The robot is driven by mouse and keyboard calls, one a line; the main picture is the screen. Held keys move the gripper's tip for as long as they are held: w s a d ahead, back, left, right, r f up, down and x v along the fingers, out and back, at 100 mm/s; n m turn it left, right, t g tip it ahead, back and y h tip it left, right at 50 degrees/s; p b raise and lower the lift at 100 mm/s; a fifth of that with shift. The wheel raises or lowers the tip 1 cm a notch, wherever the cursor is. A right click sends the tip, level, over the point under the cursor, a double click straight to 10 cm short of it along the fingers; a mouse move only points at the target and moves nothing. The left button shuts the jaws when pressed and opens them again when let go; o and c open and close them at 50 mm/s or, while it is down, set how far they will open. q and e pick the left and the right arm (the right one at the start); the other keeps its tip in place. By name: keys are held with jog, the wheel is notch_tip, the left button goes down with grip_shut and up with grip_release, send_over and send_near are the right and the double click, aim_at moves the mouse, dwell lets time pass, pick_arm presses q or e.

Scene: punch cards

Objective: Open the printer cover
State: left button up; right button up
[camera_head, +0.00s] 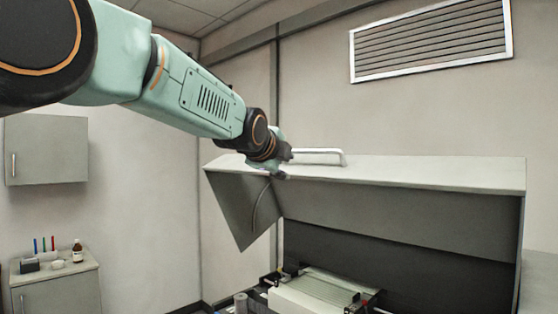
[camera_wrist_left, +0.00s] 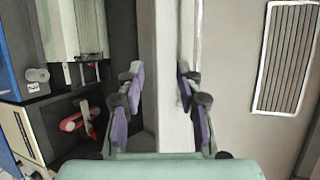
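The grey printer cover (camera_head: 420,172) stands raised over the printer in the head view, its underside and left side panel showing. A pale bar handle (camera_head: 318,152) sits on its top near the left end. My left gripper (camera_head: 283,174) is at the cover's left front edge, just left of the handle. In the left wrist view my left gripper (camera_wrist_left: 160,100) has its purple-padded fingers wide apart, with the cover's pale edge (camera_wrist_left: 158,60) running between them. I cannot tell whether a finger touches the cover. My right gripper is not in view.
Inside the printer lies a pale ribbed block (camera_head: 315,288) between dark parts. The left wrist view shows a red part (camera_wrist_left: 75,122) in the printer. A side cabinet (camera_head: 55,287) with a brown bottle (camera_head: 77,252) stands at the left. A wall vent (camera_head: 432,40) is above.

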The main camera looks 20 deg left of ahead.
pick_arm(q)
jog(key=shift+v, duration=1.3)
jog(key=shift+s, duration=0.2)
jog(key=shift+c, duration=0.5)
